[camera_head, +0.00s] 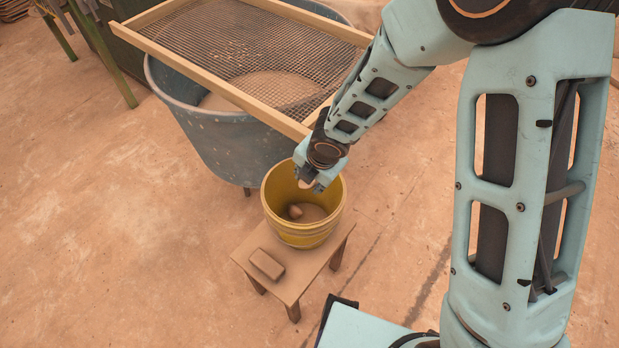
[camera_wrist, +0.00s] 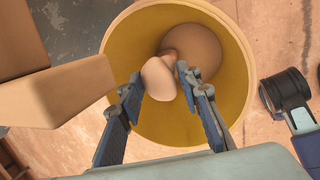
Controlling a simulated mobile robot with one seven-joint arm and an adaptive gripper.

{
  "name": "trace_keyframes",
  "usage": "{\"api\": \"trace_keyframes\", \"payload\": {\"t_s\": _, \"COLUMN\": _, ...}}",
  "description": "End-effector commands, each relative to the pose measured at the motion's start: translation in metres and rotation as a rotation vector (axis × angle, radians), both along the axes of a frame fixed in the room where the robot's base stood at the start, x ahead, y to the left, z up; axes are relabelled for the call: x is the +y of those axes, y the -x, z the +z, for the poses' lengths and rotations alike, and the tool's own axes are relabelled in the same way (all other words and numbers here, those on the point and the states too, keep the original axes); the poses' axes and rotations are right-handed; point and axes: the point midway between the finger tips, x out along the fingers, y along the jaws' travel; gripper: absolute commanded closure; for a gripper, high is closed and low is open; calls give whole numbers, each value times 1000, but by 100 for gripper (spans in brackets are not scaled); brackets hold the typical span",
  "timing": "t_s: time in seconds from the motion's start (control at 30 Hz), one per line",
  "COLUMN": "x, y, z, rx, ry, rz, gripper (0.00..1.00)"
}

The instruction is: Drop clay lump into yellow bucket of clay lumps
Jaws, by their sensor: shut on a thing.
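The yellow bucket (camera_head: 302,238) stands upright on a small wooden stool. In the head view a clay lump (camera_head: 295,211) lies inside on the brownish bottom. My gripper (camera_head: 312,184) is at the bucket's mouth, near its far rim, pointing down. In the wrist view my gripper (camera_wrist: 157,80) is shut on a pale clay lump (camera_wrist: 158,82), which hangs over the bucket's opening. The bucket's yellow inner wall (camera_wrist: 232,75) surrounds the held lump in that view. Part of a browner lump (camera_wrist: 170,54) shows behind the held one; the rest is hidden.
The stool (camera_head: 293,278) also carries a small brown block (camera_head: 267,264). A large grey-blue tub (camera_head: 225,140) stands behind the bucket, with a wood-framed mesh sieve (camera_head: 225,90) on top. The sieve's corner comes close to my wrist. Open floor lies at left.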

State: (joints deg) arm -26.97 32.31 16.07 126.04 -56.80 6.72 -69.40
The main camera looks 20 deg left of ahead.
Motion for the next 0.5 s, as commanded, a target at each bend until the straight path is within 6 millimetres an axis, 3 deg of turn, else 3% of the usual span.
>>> {"api": "trace_keyframes", "payload": {"t_s": 0.07, "x": 0, "y": 0, "z": 1, "rx": 0, "ry": 0, "rz": 0, "gripper": 93}}
{"api": "trace_keyframes", "payload": {"t_s": 0.1, "x": 0, "y": 0, "z": 1, "rx": 0, "ry": 0, "rz": 0, "gripper": 65}}
{"api": "trace_keyframes", "payload": {"t_s": 0.23, "x": 0, "y": 0, "z": 1, "rx": 0, "ry": 0, "rz": 0, "gripper": 50}}
{"api": "trace_keyframes", "payload": {"t_s": 0.5, "x": 0, "y": 0, "z": 0, "rx": 0, "ry": 0, "rz": 0, "gripper": 48}}
